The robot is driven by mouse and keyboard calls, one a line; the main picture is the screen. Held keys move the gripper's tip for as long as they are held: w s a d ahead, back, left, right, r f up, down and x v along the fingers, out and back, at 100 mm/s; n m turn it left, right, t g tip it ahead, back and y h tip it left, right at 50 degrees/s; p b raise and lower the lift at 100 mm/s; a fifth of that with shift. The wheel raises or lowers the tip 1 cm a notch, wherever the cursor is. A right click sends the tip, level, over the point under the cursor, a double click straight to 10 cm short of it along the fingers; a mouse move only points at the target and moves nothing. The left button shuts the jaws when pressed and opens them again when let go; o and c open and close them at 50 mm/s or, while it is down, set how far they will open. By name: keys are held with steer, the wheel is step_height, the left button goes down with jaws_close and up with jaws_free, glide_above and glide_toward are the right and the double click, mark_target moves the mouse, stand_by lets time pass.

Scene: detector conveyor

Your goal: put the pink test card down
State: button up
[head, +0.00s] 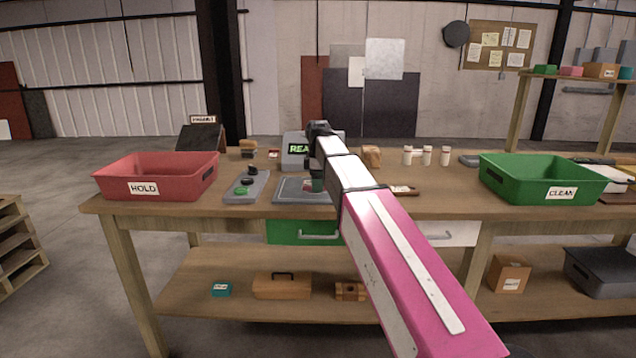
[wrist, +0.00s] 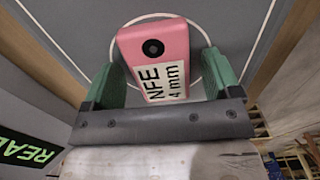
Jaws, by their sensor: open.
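The pink test card (wrist: 178,38), marked "NFE 4 mm" with a black dot, is between the green fingers of my gripper (wrist: 161,64) in the wrist view. It appears to lie on a grey plate (wrist: 90,45) with a white ring around the card. The jaws are open, with a finger on each side of the card; I cannot tell whether either touches it. In the head view my gripper (head: 316,183) is over the grey plate (head: 290,196) at the bench's front middle. The card is hidden there by my arm.
A detector with a green "REA..." screen (head: 298,148) stands behind the plate. A grey block with green and black buttons (head: 258,188) is to its left. A red HOLD bin (head: 112,187) and green CLEAN bin (head: 525,191) stand on the workbench (head: 432,199). White bottles (head: 427,156) stand behind.

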step_height(320, 180, up, 12)
stand_by(0.6)
stand_by(1.8)
